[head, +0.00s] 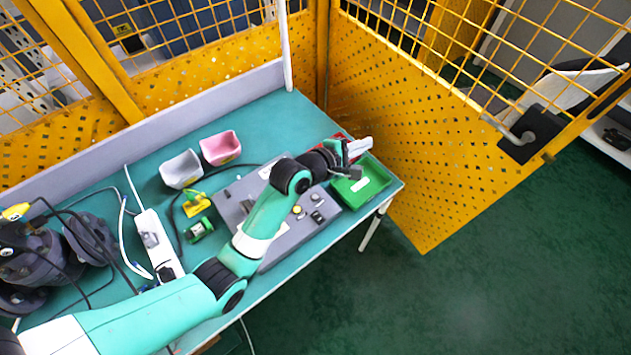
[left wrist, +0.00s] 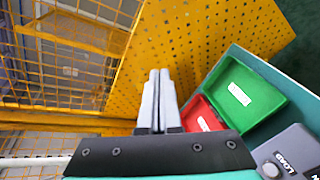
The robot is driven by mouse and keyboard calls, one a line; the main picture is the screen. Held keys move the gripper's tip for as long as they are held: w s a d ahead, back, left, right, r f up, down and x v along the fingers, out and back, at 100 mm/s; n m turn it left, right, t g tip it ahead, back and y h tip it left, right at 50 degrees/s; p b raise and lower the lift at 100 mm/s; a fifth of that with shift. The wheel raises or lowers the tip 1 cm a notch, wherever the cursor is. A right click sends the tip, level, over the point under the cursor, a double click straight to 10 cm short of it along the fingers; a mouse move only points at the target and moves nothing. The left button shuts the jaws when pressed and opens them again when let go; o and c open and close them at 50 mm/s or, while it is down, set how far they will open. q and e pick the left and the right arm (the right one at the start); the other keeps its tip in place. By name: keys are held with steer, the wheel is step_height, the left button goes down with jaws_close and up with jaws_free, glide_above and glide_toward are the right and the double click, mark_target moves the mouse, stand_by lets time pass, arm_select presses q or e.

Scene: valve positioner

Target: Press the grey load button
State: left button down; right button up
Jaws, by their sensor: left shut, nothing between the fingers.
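The grey load button (left wrist: 270,169) is at the lower right of the left wrist view, beside the white word LOAD on the grey panel. In the head view the panel (head: 272,253) lies on the table, partly covered by my left arm; I cannot make out the load button there. My left gripper (head: 362,147) is shut and empty, above the far right end of the table near the red and green trays. Its closed fingers (left wrist: 160,74) point toward the yellow fence, away from the button. My right gripper is not in view.
A green tray (head: 375,172) and a mostly hidden red tray (left wrist: 198,108) stand beside the panel. Pink (head: 221,148) and white (head: 181,169) bins stand behind it. A yellow perforated fence (head: 400,150) closes off the right end. A power strip (head: 152,234) and cables lie left.

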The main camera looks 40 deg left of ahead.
arm_select(q)
steer(key=s+a+f+n+g+p, duration=0.2)
steer(key=s+a+f+g+p, duration=0.1)
steer(key=s+f+p, duration=0.25)
steer(key=n+g+p, duration=0.2)
steer(key=p, duration=0.5)
glide_above(315, 197)
steer(key=s, duration=0.1)
step_height(315, 197, down, 3)
steer(key=shift+a+y+b, duration=0.2)
steer(key=shift+y+b, duration=0.1)
steer(key=shift+y, duration=0.1)
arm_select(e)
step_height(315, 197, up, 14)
arm_select(q)
step_height(315, 197, down, 8)
steer(key=b, duration=0.8)
steer(key=shift+f, duration=0.35)
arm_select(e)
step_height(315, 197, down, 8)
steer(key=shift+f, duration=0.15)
arm_select(q)
steer(key=shift+f, duration=0.1)
steer(key=shift+f+b, duration=0.35)
steer(key=shift+b, duration=0.05)
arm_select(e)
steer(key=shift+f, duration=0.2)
